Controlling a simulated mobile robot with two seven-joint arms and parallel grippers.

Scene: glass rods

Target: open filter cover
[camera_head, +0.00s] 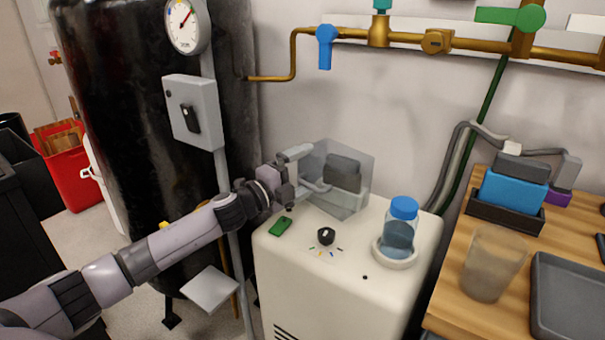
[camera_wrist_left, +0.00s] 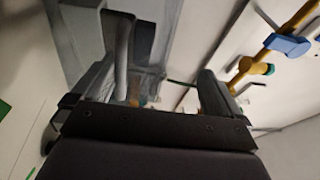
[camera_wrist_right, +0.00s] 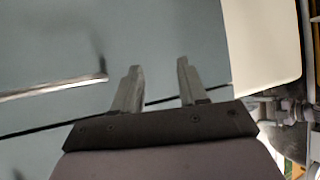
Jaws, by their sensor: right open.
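The clear filter cover (camera_head: 357,202) is a see-through box at the back of the white machine's top, with a dark grey block (camera_head: 343,173) showing through it. My left gripper (camera_head: 309,171) is at the cover's left side, its fingers spread wide. In the left wrist view the clear cover (camera_wrist_left: 185,35) lies ahead of the spread fingers (camera_wrist_left: 155,90); I cannot tell whether either finger touches it. My right gripper (camera_wrist_right: 157,76) shows only in its own wrist view, open with nothing between its fingers.
On the white machine (camera_head: 300,250) are a green piece (camera_head: 280,227), a black knob (camera_head: 326,236) and a blue-capped bottle (camera_head: 399,235). A brass pipe (camera_head: 350,34) runs along the wall above. A wooden table (camera_head: 455,291) stands at right, a black tank (camera_head: 130,110) at left.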

